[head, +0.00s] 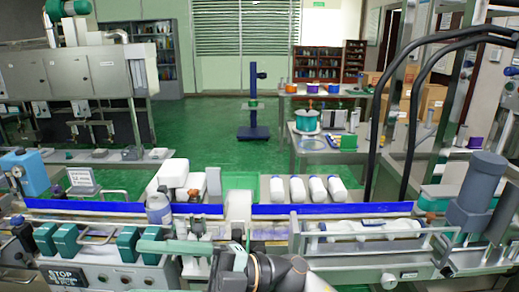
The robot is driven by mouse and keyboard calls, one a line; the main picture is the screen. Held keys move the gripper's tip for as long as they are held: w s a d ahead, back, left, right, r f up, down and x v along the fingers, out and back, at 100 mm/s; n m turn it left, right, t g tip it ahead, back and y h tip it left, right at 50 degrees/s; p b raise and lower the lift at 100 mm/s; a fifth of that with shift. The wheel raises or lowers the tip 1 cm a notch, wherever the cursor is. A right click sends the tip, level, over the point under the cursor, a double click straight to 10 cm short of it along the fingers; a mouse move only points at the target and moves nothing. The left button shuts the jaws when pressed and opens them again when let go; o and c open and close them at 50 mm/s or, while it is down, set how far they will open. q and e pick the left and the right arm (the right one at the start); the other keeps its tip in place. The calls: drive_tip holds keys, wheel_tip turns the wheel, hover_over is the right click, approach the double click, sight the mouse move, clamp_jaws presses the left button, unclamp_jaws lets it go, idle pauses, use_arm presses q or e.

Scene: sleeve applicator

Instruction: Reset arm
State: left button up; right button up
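A dark arm of mine (275,272) shows at the bottom centre, in front of the machine. It has an orange ring and reaches left from the bottom edge; it appears to be my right arm. Its end (236,258) is small and dark, and I cannot make out the fingers or anything held in them. My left gripper is not in view. The sleeve applicator line (380,262) runs across the front, with a blue-edged conveyor (90,207) behind my arm. A grey bottle (158,209) stands upright on the line, left of my arm.
Several white bottles (298,189) lie in a row behind the conveyor. A grey motor (478,190) rises at the right and black hoses (385,110) arch above.

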drive_tip(key=w+d+f+m+t+h+p, duration=0.1)
drive_tip(key=w+d+f+m+t+h, duration=0.4)
drive_tip(key=d+f+m+t, duration=0.55)
drive_tip(key=w+d+f+m+t+h+p, duration=0.1)
drive_tip(key=w+d+f+m+t+h, duration=0.45)
drive_tip(key=m+t, duration=0.9)
drive_tip(key=s+d+f+m+g+h, duration=0.2)
drive_tip(key=s+d+f, duration=0.3)
drive_tip(key=f, duration=0.3)
drive_tip(key=s+d+f+m+g+h+p, duration=0.1)
drive_tip(key=s+d+f+m+g+h, duration=0.2)
drive_tip(key=s+f, duration=0.4)
drive_tip(key=s+d+f+m+g+h, duration=0.3)
drive_tip(key=s+d+f, duration=0.3)
drive_tip(key=f, duration=0.3)
drive_tip(key=shift+d+f+g+p, duration=0.3)
drive_tip(key=shift+f+g, duration=0.05)
drive_tip(key=shift+g, duration=0.35)
drive_tip(key=shift+a, duration=0.15)
